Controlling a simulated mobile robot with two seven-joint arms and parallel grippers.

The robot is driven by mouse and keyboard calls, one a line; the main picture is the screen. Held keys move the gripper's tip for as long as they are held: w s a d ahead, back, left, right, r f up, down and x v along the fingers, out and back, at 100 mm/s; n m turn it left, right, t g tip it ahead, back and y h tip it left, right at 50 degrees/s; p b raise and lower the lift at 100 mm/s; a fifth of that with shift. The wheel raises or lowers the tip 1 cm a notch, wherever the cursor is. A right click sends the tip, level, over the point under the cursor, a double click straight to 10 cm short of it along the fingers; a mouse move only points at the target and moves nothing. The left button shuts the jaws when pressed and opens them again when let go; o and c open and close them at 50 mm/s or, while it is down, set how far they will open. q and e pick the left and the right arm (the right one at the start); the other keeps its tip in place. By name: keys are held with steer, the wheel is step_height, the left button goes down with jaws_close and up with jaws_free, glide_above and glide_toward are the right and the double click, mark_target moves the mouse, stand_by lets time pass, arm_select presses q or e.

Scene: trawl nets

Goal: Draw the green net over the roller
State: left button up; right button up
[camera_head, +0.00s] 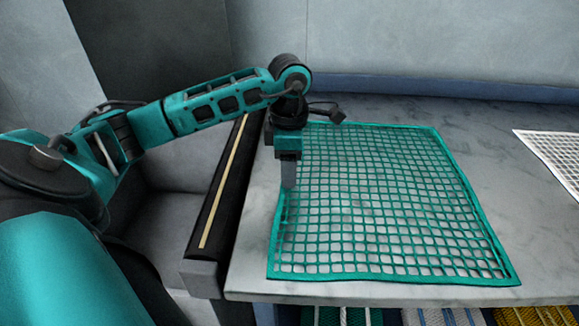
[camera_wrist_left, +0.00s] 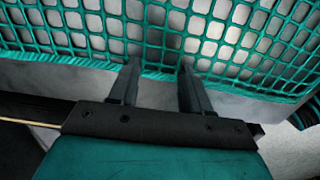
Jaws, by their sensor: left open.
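The green net (camera_head: 385,200) lies spread on the marble table top, its left edge a little in from the roller. The roller (camera_head: 222,190) is a dark bar with a pale yellow stripe along the table's left edge. My left gripper (camera_head: 288,185) points down over the net's left edge. In the left wrist view its two fingers (camera_wrist_left: 155,85) are apart, with the tips at the green border cord of the net (camera_wrist_left: 150,35). I cannot tell whether they touch it. My right gripper is in neither view.
A white net (camera_head: 558,152) lies at the right of the table (camera_head: 485,130). Folded blue, white, yellow and green nets (camera_head: 440,316) show below the front edge. A grey bracket (camera_head: 203,278) holds the roller's near end. A blue-grey wall rail runs behind.

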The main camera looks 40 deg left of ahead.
arm_select(q)
steer(key=shift+f, duration=0.1)
jaws_close()
stand_by(0.9)
step_height(320, 180, up, 7)
steer(key=p, duration=0.5)
